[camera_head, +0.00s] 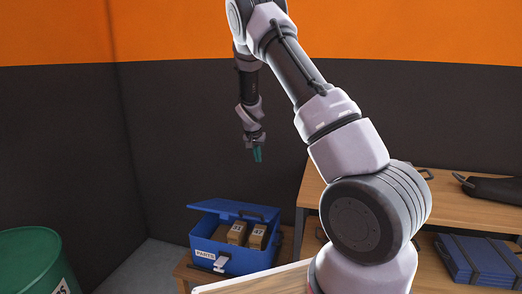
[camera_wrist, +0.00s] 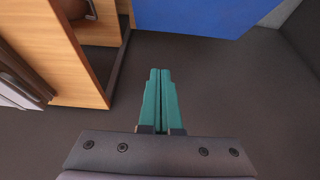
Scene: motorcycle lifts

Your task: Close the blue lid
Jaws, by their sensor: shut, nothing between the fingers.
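A blue box (camera_head: 212,254) with a PARTS label stands on a low wooden surface in the lower middle of the head view. Its blue lid (camera_head: 232,208) is open, raised at the back of the box. Brown cartons (camera_head: 237,233) with number labels sit inside. My gripper (camera_head: 257,157) hangs in the air above the box, apart from it, fingers pointing down. In the wrist view its teal fingers (camera_wrist: 160,72) are together with nothing between them. A blue surface (camera_wrist: 190,14) shows at the top of the wrist view; I cannot tell which part of the box it is.
A green drum (camera_head: 28,262) stands at the lower left. A wooden bench (camera_head: 465,212) on the right holds a black bag (camera_head: 492,189), with blue folded panels (camera_head: 480,262) on its lower shelf. The wrist view shows wooden furniture (camera_wrist: 70,55) at left and bare dark floor (camera_wrist: 225,90).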

